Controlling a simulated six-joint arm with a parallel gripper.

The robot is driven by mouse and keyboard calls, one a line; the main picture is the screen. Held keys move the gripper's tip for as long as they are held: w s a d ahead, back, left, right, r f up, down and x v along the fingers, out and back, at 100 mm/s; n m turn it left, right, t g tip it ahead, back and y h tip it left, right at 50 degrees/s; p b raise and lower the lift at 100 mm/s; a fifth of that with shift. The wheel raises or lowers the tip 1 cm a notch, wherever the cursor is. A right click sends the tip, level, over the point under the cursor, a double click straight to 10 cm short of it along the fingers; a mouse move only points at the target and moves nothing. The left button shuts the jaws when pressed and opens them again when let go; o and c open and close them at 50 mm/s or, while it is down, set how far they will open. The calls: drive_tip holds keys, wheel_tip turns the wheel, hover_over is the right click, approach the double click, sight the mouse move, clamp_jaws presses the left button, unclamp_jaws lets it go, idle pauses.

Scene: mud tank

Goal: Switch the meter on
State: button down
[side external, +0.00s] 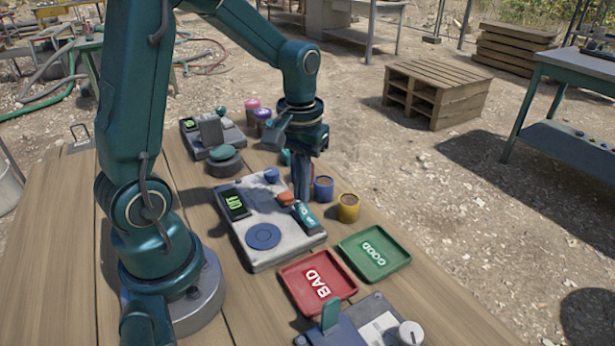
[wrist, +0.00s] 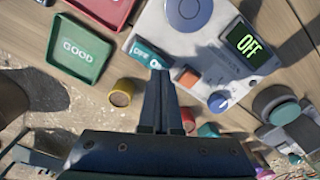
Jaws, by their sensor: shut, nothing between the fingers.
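The meter (side external: 283,240) is a pale grey box on the wooden table, also seen in the wrist view (wrist: 172,40). Its display (wrist: 251,42) reads OFF in green. It has a blue disc (side external: 263,236), an orange button (wrist: 187,78), a blue knob (wrist: 217,101) and a teal switch (side external: 305,215) with white lettering. The switch also shows in the wrist view (wrist: 147,53), its near end beside my fingertips. My gripper (side external: 303,199) is shut and empty, pointing down at the meter's edge near the switch (wrist: 159,72). I cannot tell whether they touch.
A red BAD tray (side external: 288,278) and a green GOOD tray (side external: 384,267) lie at the meter's front right. A yellow pot (side external: 349,209) and a blue pot (side external: 324,190) stand close beside my gripper. Another device (side external: 190,137) stands behind; a knobbed one (side external: 375,310) is at the front.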

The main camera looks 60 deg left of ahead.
sight(303, 207)
drive_tip(key=shift+f, duration=0.9)
idle(0.3)
drive_tip(key=shift+r, duration=3.55)
drive_tip(key=s+d+r+m+t, duration=0.3)
drive_tip(key=s+d+m+t, duration=0.2)
drive_tip(key=s+d+m, duration=0.1)
drive_tip(key=shift+s+d+r+t, duration=0.3)
drive_tip(key=shift+s+d, duration=0.55)
drive_tip(key=shift+s, duration=0.3)
